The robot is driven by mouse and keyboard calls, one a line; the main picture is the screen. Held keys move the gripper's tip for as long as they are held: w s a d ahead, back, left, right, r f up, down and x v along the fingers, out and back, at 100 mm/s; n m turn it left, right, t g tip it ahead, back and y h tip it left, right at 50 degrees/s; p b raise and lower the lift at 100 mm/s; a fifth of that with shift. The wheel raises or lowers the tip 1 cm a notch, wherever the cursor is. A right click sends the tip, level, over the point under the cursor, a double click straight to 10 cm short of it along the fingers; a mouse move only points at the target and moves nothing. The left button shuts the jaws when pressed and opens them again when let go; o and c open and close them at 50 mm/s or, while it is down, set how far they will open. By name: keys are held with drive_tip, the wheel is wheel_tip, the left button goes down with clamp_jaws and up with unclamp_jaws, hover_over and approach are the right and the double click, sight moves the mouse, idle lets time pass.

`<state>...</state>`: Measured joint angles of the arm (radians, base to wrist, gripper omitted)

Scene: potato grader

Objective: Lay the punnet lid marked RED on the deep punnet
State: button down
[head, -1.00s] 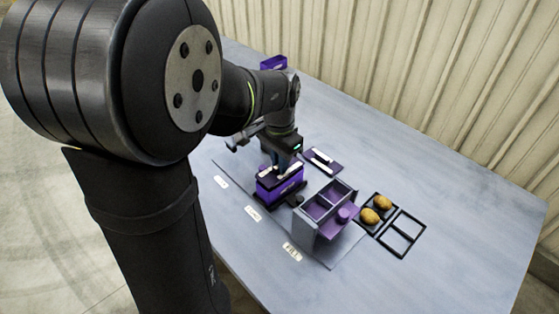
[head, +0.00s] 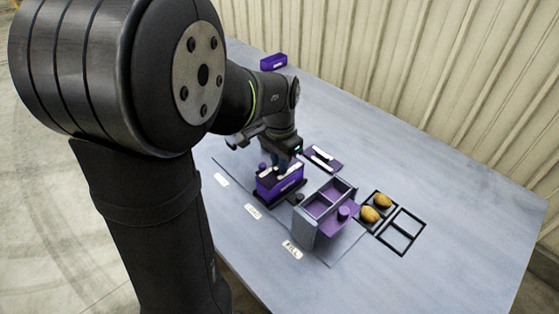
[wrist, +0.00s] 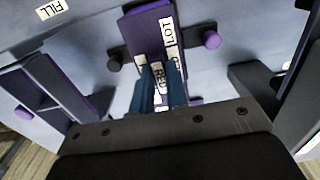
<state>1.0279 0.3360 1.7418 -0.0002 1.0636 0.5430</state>
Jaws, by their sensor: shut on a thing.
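The deep purple punnet (head: 283,191) stands on a dark base on the table, under my gripper (head: 282,171). It also shows in the wrist view (wrist: 141,29), with a white LOT label. In the wrist view my gripper (wrist: 160,90) has its blue fingers closed on the grip of the lid marked RED (wrist: 158,78). The dark lid (head: 268,176) is at the punnet's top. Whether it rests fully on the rim cannot be told, as the fingers hide part of it.
A second dark lid with white strips (head: 322,158) lies behind the punnet. A purple compartment box (head: 318,207) stands close at right, then a black tray with potatoes (head: 369,225) and an empty black frame (head: 412,243). Another purple box (head: 273,62) stands at the back.

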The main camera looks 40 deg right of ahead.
idle(0.3)
drive_tip(key=c, duration=1)
unclamp_jaws()
drive_tip(key=shift+r, duration=3.45)
drive_tip(key=shift+f, duration=3.55)
drive_tip(key=shift+r, duration=0.15)
